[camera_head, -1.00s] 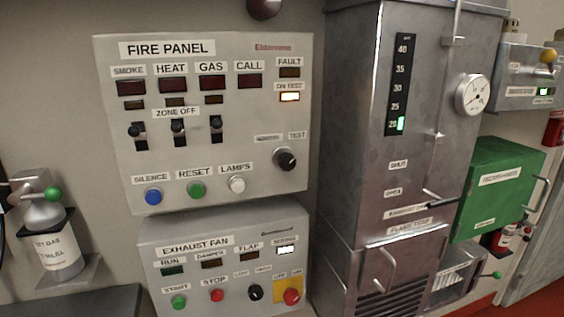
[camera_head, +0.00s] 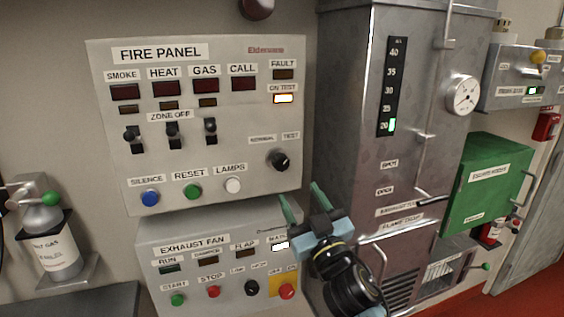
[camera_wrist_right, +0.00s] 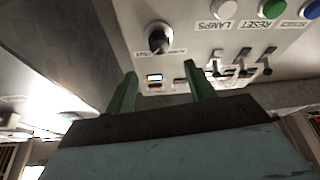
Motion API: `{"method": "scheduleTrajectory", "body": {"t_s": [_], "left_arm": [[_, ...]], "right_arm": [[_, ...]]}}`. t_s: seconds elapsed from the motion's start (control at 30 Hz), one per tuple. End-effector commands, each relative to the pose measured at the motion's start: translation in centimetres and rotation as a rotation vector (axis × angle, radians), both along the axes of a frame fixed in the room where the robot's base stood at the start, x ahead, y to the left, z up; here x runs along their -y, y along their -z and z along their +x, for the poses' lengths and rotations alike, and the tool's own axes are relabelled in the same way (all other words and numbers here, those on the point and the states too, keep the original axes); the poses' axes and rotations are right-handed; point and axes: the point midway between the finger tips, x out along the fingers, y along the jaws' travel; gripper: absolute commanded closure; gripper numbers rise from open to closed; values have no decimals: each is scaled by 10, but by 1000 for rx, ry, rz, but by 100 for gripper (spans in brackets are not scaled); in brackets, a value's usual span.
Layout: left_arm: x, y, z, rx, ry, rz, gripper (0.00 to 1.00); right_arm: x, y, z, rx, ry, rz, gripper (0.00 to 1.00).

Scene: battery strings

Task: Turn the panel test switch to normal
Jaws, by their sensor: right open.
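The panel test switch (camera_head: 279,160) is a black rotary knob at the lower right of the grey fire panel (camera_head: 225,125), under labels that read normal and test. The amber on-test lamp (camera_head: 283,99) above it is lit. My right gripper (camera_head: 301,194) is open and empty, below and a little right of the knob, with green fingers pointing up. In the right wrist view the knob (camera_wrist_right: 159,38) shows upside down, beyond and between the open fingers (camera_wrist_right: 161,88), apart from them. My left gripper is not in view.
The exhaust fan panel (camera_head: 150,240) sits below the fire panel, partly covered by my right arm. A metal cabinet (camera_head: 350,120) with a gauge stands close on the right. Silence, reset and lamps buttons (camera_head: 193,191) lie left of the knob.

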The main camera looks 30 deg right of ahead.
Motion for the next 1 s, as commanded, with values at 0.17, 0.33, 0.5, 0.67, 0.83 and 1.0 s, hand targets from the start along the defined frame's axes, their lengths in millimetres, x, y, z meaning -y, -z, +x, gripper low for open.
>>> {"method": "scheduleTrajectory", "body": {"t_s": [0.17, 0.33, 0.5, 0.67, 0.83, 1.0], "left_arm": [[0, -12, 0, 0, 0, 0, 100], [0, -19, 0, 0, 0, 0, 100], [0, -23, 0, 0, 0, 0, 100], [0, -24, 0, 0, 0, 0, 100], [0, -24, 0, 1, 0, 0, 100], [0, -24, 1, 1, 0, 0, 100]], "right_arm": [[6, -18, 36, 1, -1, -2, 46], [11, -30, 67, 0, 0, -1, 46], [14, -37, 89, 0, 0, 0, 46], [15, -40, 98, -1, -1, 0, 46], [16, -40, 100, -2, -1, 1, 46], [16, -40, 99, -2, -1, 1, 51]]}}
